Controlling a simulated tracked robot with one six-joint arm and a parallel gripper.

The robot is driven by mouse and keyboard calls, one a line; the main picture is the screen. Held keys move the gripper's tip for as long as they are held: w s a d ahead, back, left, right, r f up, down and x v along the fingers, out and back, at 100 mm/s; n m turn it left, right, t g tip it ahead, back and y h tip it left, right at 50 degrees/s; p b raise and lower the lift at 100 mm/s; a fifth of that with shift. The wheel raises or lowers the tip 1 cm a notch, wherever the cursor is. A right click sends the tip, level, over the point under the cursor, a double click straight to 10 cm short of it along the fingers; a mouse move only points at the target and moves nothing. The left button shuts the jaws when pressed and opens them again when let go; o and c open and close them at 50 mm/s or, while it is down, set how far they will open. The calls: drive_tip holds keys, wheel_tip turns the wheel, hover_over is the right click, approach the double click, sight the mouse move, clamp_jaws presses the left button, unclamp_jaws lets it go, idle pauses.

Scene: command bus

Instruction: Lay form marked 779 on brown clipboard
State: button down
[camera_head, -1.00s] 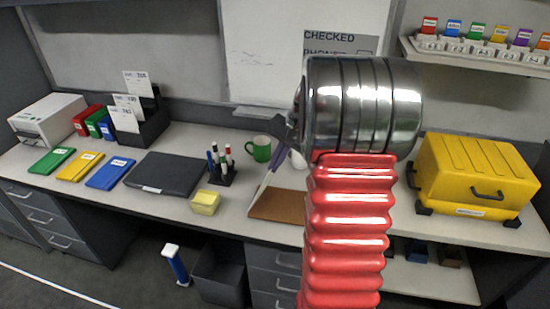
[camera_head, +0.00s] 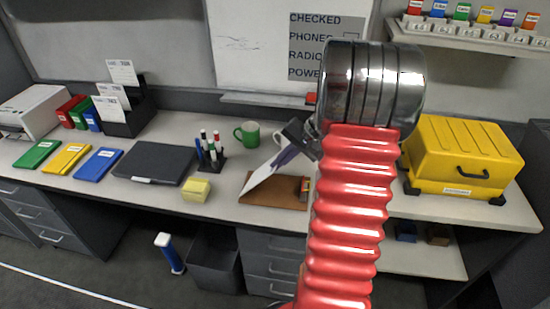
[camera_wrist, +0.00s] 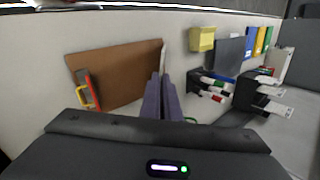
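A brown clipboard (camera_head: 290,200) lies flat on the desk; in the wrist view (camera_wrist: 120,60) a red and yellow item shows at one end of it. My gripper (camera_head: 284,156) is above the clipboard, its purple fingers shut on a white form (camera_head: 262,178). The form hangs tilted, its lower edge close above the clipboard's left part; I cannot tell whether they touch. No number is readable on it. In the wrist view the fingers (camera_wrist: 163,95) are close together and the form (camera_wrist: 162,57) shows as a thin edge.
A green mug (camera_head: 248,133) stands behind the clipboard. A pen holder (camera_head: 211,158) and yellow notes (camera_head: 196,190) are to its left, then a dark laptop (camera_head: 155,163). A black rack (camera_head: 135,120) holds several forms. A yellow case (camera_head: 462,160) stands right.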

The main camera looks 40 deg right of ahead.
drive_tip(key=shift+s+d+f+t+y, duration=0.6)
drive_tip(key=shift+s+f+t, duration=0.2)
drive_tip(key=shift+f, duration=0.65)
drive_tip(key=shift+s+d+f+t+y, duration=0.6)
drive_tip(key=shift+s+f+t, duration=0.2)
drive_tip(key=shift+f, duration=0.7)
drive_tip(key=shift+s+d+f+t+y, duration=0.5)
drive_tip(key=shift+s+d+f+t, duration=0.3)
drive_tip(key=shift+f, duration=0.65)
drive_tip(key=shift+s+a, duration=0.1)
drive_tip(key=c, duration=1.9)
unclamp_jaws()
drive_tip(key=v, duration=0.5)
drive_tip(key=shift+s+f, duration=0.2)
drive_tip(key=shift+f, duration=0.05)
